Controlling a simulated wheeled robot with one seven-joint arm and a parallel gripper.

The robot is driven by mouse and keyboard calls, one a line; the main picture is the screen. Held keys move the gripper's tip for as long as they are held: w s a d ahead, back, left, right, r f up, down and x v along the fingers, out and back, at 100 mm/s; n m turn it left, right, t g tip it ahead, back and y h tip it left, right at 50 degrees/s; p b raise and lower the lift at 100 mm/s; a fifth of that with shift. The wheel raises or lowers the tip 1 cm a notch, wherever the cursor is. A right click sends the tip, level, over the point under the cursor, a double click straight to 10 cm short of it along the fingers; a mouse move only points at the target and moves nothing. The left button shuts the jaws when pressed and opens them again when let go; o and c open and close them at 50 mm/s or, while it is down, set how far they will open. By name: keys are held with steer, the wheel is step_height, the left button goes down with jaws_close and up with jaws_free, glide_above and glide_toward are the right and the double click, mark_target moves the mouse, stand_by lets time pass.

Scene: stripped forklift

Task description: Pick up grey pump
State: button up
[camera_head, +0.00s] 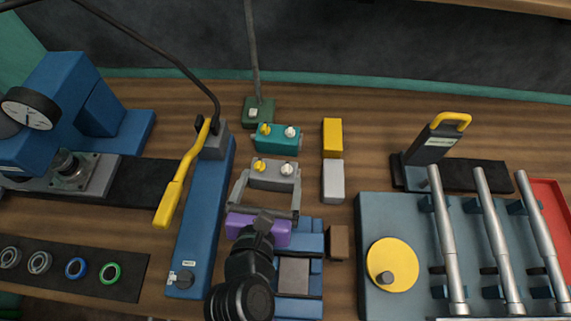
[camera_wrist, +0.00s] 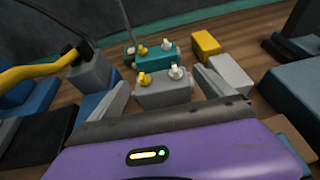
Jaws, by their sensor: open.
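The grey pump (camera_head: 272,177) is a small grey block with a yellow knob and a white knob on top. It stands upright on the wooden bench, and it also shows in the wrist view (camera_wrist: 165,96). My gripper (camera_head: 271,172) has a purple body and two grey fingers. The fingers are spread and empty, pointing at the pump. In the wrist view my gripper (camera_wrist: 161,84) has one fingertip by each side of the pump, with small gaps visible. I cannot tell how far the tips overlap it in depth or height. Its near lower part is hidden by my gripper.
A teal pump (camera_head: 277,139) stands just behind. A yellow block (camera_head: 332,138) and a light grey block (camera_head: 333,181) are to the right. A long blue base (camera_head: 203,215) with a yellow lever (camera_head: 178,190) is to the left. A grey rack (camera_head: 375,220) holds silver rods.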

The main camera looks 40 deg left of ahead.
mark_target(273, 170)
steer(key=p+x, duration=0.1)
steer(key=x, duration=0.6)
steer(key=shift+a+f, duration=0.15)
steer(key=shift+a, duration=0.1)
steer(key=c, duration=1.8)
